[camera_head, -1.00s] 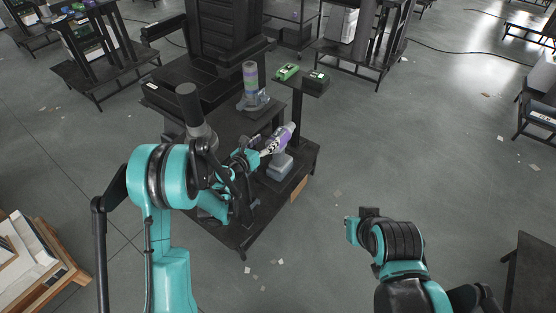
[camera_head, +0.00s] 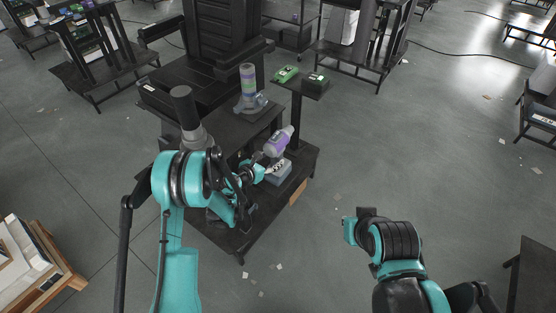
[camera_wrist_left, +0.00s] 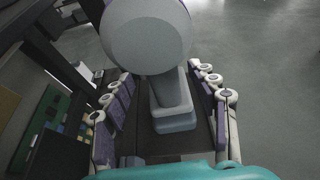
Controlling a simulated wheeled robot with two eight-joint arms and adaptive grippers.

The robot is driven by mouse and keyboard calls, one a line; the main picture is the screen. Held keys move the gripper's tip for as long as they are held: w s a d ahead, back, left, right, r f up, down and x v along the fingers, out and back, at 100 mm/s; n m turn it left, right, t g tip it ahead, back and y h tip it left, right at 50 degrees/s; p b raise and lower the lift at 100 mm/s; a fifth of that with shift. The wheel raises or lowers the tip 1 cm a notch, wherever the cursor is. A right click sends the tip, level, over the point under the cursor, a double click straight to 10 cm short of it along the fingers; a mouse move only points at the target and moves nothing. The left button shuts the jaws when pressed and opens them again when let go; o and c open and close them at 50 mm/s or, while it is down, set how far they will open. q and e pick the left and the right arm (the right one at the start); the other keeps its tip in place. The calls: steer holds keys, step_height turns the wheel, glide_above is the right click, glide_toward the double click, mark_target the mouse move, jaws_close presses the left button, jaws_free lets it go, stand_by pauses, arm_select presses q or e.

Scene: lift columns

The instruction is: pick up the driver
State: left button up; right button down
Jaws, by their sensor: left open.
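The driver (camera_head: 279,140) is a purple and grey power tool standing upright on its wide grey base on the lower dark shelf. My left gripper (camera_head: 276,167) is low beside its handle, below the purple body. In the left wrist view the driver's round grey end (camera_wrist_left: 145,42) fills the top middle, and its handle and base lie between the two open rows of finger pads of my left gripper (camera_wrist_left: 164,82). I see no closed contact on the handle. My right arm's teal and black links show at the lower right, but its fingers are not visible.
A small stand (camera_head: 303,88) behind carries a green item (camera_head: 286,74) and a dark box (camera_head: 315,81). Open floor lies to the right.

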arm_select(q)
steer(key=b+x, duration=0.1)
steer(key=x, duration=0.3)
steer(key=shift+d+f+b, duration=0.1)
steer(key=shift+d+b, duration=0.1)
steer(key=shift+b, duration=0.1)
steer(key=shift+w+d+f, duration=0.1)
steer(key=shift+w+d, duration=0.15)
steer(key=shift+w, duration=0.15)
jaws_close()
